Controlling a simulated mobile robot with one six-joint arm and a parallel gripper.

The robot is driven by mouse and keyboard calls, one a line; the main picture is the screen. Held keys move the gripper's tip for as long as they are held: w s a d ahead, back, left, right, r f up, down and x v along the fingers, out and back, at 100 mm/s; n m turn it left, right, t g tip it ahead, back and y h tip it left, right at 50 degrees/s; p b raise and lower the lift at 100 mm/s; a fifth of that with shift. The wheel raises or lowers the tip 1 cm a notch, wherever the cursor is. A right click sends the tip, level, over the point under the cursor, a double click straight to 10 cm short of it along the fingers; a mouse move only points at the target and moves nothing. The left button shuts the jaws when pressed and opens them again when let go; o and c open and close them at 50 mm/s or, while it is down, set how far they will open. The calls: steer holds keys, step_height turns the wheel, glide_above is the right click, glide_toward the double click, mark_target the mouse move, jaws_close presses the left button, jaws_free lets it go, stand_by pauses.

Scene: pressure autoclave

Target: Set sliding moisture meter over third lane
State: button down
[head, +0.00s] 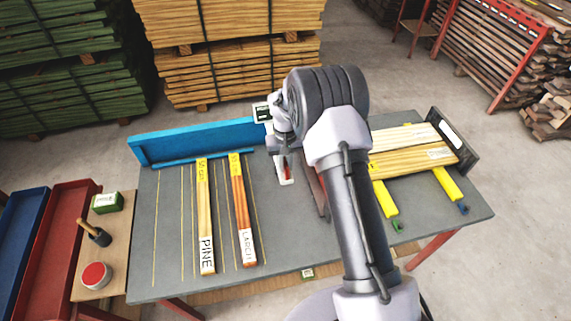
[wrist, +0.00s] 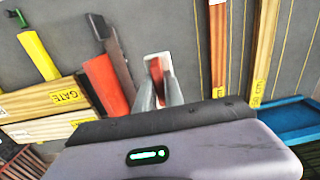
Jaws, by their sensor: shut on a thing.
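My gripper (head: 286,158) is over the grey table, right of the LARCH board. In the wrist view its fingers (wrist: 159,98) are shut on a red upright grip (wrist: 156,72) on a small white plate (wrist: 154,58). This looks like the moisture meter; the plate also shows in the head view (head: 285,178). I cannot tell whether it touches the table. Thin yellow lines mark lanes on the table. The PINE board (head: 205,220) and the LARCH board (head: 242,212) lie lengthwise among them, side by side. Which lane is third is not labelled.
A blue fence (head: 195,140) runs along the back edge. A dark bar with a red-orange block (wrist: 104,84) lies close beside my gripper. Pale boards (head: 410,150) on yellow bars (head: 384,198) fill the table's right side. Bare table lies between the LARCH board and my gripper.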

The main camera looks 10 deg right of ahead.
steer(key=a+b, duration=0.3)
steer(key=a, duration=1.4)
steer(key=c, duration=1.4)
jaws_free()
steer(key=shift+c, duration=0.2)
step_height(320, 180, up, 18)
steer(key=p, duration=0.2)
steer(key=shift+f+p, duration=0.2)
steer(key=shift+p, duration=0.1)
